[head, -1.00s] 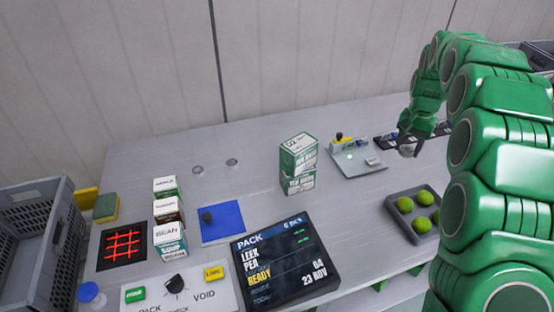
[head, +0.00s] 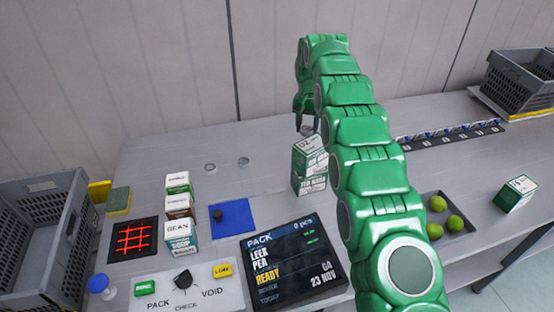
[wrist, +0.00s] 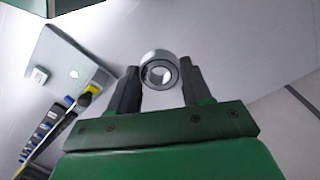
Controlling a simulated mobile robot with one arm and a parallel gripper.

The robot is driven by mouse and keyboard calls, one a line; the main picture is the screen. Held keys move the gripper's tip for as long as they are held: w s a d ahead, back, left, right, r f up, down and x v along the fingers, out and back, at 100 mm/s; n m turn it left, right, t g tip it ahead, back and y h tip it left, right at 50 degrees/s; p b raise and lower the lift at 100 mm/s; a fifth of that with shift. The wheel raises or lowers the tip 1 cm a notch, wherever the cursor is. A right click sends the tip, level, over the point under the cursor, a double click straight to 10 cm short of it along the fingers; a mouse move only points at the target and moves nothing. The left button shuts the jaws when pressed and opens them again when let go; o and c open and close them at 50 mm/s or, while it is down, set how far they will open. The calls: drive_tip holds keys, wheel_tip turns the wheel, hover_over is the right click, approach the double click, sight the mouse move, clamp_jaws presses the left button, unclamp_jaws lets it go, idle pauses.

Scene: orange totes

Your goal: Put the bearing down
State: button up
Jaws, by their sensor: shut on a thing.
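My gripper (head: 306,124) is over the back of the grey table, behind the stacked green-and-white boxes. In the wrist view my gripper (wrist: 161,78) is shut on the bearing (wrist: 147,58), a short grey metal ring with its hole facing the camera. The bearing sits between the two dark fingertips; the wrist view does not settle its height above the table. In the head view the fingers and boxes mostly hide it. Two small round metal-rimmed spots, one left (head: 210,167) and one right (head: 243,162), lie on the table left of my gripper.
Stacked boxes (head: 310,163) stand close in front of my gripper. A blue mat (head: 240,221) with a dark knob, several small cartons (head: 179,207) and a display (head: 291,262) are nearer. A grey plate (wrist: 73,62) shows in the wrist view.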

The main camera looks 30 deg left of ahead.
drive_tip(key=n, duration=0.1)
hover_over(277, 158)
drive_tip(key=f, duration=0.1)
drive_tip(key=shift+s+f, duration=0.1)
drive_tip(key=shift+f, duration=4.95)
drive_tip(key=shift+f, duration=0.1)
drive_tip(key=o, duration=1.1)
wheel_tip(277, 158, up, 12)
drive_tip(key=shift+d+r, duration=0.15)
drive_tip(key=shift+r, duration=0.05)
